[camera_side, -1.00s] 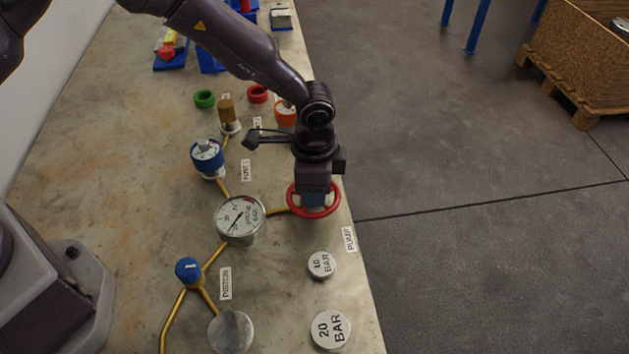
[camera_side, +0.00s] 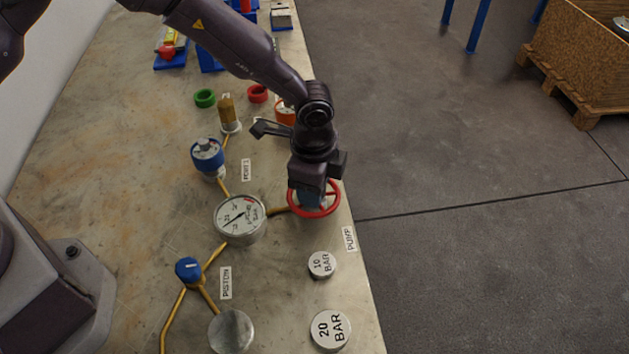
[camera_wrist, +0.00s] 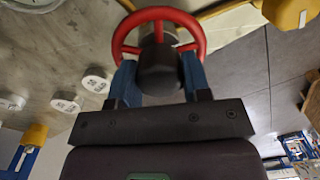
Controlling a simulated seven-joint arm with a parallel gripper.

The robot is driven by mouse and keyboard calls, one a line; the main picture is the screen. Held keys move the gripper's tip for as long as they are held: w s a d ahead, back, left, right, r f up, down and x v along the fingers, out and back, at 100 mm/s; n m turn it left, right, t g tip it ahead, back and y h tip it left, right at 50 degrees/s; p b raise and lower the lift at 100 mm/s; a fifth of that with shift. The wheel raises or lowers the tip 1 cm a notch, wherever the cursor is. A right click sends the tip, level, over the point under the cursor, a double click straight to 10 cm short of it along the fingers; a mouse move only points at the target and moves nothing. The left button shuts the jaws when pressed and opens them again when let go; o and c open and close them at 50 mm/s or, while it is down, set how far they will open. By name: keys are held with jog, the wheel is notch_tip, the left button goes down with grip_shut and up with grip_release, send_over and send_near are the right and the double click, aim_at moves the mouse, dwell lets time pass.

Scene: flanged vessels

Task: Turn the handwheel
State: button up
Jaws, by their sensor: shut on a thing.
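The red handwheel (camera_side: 318,211) is on the pump near the right edge of the bench, beside the label PUMP. It also shows in the wrist view (camera_wrist: 158,14). My gripper (camera_side: 313,196) is directly above it, pointing down. In the wrist view, the blue fingers of my gripper (camera_wrist: 157,70) are shut on the black hub (camera_wrist: 158,72) in the middle of the wheel. The hub is hidden in the side view. A round pressure gauge (camera_side: 240,216) stands left of the wheel, joined to it by a yellow pipe.
Two round weights, 10 BAR (camera_side: 321,264) and 20 BAR (camera_side: 330,329), lie in front of the wheel. A blue valve knob (camera_side: 188,269), a silver piston (camera_side: 231,331) and a blue-rimmed port (camera_side: 208,155) stand to the left. Floor lies beyond the bench's right edge.

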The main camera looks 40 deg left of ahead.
aim_at(295, 203)
jog(key=o, duration=0.9)
jog(key=shift+o, duration=0.2)
notch_tip(295, 203, up, 13)
jog(key=shift+s, duration=0.25)
jog(key=s+a+r+n+t, duration=0.2)
jog(key=s+a+r+n, duration=0.5)
jog(key=s+a+r, duration=0.2)
jog(key=s+a+r+n+t, duration=0.3)
jog(key=s+a+r+n, duration=0.4)
jog(key=s+a, duration=0.5)
jog(key=shift+s+a+r, duration=0.4)
jog(key=shift+s+r, duration=0.45)
jog(key=shift+r, duration=0.05)
